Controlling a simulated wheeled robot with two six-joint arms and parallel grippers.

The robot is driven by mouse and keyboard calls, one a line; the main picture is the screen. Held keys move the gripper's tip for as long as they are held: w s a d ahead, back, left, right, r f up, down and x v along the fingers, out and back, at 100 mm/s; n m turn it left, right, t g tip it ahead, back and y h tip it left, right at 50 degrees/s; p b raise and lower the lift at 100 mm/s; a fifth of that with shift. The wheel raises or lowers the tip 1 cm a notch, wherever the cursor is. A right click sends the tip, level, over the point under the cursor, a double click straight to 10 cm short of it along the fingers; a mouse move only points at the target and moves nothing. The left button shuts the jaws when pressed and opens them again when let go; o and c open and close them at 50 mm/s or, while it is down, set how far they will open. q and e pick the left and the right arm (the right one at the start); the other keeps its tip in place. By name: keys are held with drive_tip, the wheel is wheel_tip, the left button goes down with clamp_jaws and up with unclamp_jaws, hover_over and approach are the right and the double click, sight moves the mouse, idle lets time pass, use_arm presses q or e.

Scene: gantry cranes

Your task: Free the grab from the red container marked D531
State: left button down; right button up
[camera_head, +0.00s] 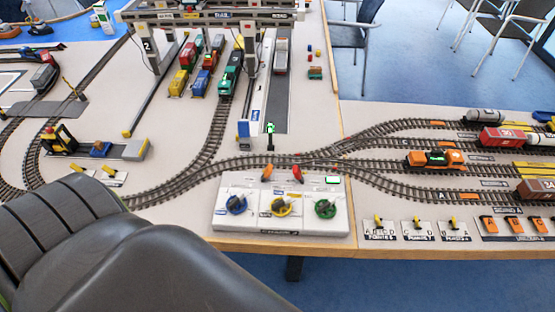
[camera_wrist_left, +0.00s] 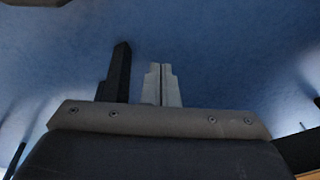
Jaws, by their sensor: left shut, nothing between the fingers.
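Red containers (camera_head: 210,60) stand among yellow, blue and green ones under the gantry crane (camera_head: 190,14) in the head view. Their markings are too small to read, so I cannot tell which is D531. The grab is not clearly visible; the crane's top is cut off by the picture edge. My left gripper (camera_wrist_left: 162,70) is shut and empty in the left wrist view, above blue floor. My right gripper is out of view.
Model tracks (camera_head: 215,130) cross the table. An orange locomotive (camera_head: 435,159) and a red wagon (camera_head: 502,138) stand at right. Small switch panels (camera_head: 415,230) line the front right edge. My dark arm covers the lower left. Chairs (camera_head: 360,30) stand behind the table.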

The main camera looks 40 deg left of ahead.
use_arm(q)
drive_tip(key=w+r+p, duration=0.1)
drive_tip(key=w+r, duration=0.2)
drive_tip(key=r, duration=0.4)
drive_tip(key=w+r, duration=0.3)
drive_tip(key=r, duration=0.5)
wheel_tip(320, 180, up, 22)
drive_tip(key=m+g+p, duration=0.2)
drive_tip(key=m+g, duration=0.1)
drive_tip(key=m, duration=0.9)
hover_over(266, 174)
drive_tip(key=w+d, duration=0.3)
drive_tip(key=shift+w+a+h, duration=0.1)
drive_tip(key=shift+w+h, duration=0.05)
drive_tip(key=shift+h, duration=0.15)
drive_tip(key=f, duration=0.6)
drive_tip(key=f+p, duration=0.1)
drive_tip(key=f, duration=0.3)
drive_tip(key=shift+s+a, duration=0.25)
drive_tip(key=shift+a, duration=0.1)
